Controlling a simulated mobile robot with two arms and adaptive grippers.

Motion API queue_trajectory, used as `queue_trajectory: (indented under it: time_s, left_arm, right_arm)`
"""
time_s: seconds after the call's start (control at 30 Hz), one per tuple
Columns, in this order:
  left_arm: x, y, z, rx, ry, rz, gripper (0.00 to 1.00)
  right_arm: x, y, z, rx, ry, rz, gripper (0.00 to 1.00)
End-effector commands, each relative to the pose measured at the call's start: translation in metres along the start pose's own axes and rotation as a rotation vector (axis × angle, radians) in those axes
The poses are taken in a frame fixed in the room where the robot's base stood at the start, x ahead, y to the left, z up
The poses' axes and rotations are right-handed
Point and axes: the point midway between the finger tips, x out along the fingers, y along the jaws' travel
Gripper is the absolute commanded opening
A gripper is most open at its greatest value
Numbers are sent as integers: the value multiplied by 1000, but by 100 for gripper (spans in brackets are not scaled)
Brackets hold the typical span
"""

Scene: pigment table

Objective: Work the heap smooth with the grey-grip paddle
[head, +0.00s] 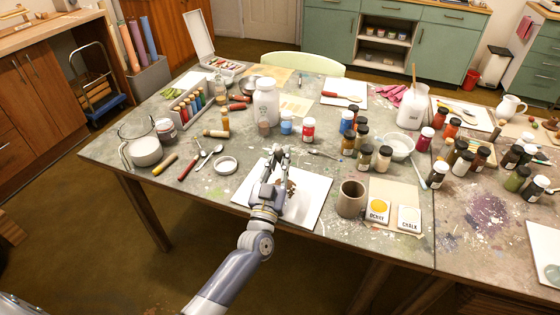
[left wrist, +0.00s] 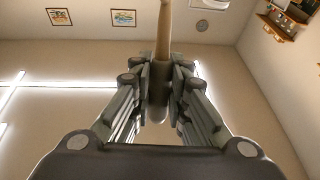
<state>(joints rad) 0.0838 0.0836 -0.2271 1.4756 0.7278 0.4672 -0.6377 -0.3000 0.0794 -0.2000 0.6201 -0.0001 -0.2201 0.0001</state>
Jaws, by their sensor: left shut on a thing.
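My left gripper (head: 279,150) stands over the white board (head: 313,195) near the table's front edge. In the left wrist view the left gripper (left wrist: 158,75) is shut on the grey grip of the paddle (left wrist: 158,90). A tan shaft runs on from the grip to the top edge of that view. In the head view the paddle cannot be made out clearly against the fingers. A small brown heap (head: 291,187) shows on the board just right of the gripper. My gripper and wrist hide part of it. My right gripper is in neither view.
A brown cup (head: 350,199) stands right of the board, beside the ochre (head: 377,209) and chalk (head: 409,218) tiles. Several pigment jars and a white bowl (head: 397,147) crowd the area behind. A lid ring (head: 225,165) lies left of the board.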

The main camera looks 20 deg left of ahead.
Motion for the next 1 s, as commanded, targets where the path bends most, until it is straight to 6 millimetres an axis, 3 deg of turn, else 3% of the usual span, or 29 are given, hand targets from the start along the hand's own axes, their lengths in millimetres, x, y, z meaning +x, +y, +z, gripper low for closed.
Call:
queue_trajectory:
  time_s: [0.27,1.0]
  left_arm:
    - [0,-12,0,1,-1,0,1]
    - [-44,-18,-15,1,-5,1,1]
  right_arm:
    - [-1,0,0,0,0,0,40]
    - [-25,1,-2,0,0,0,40]
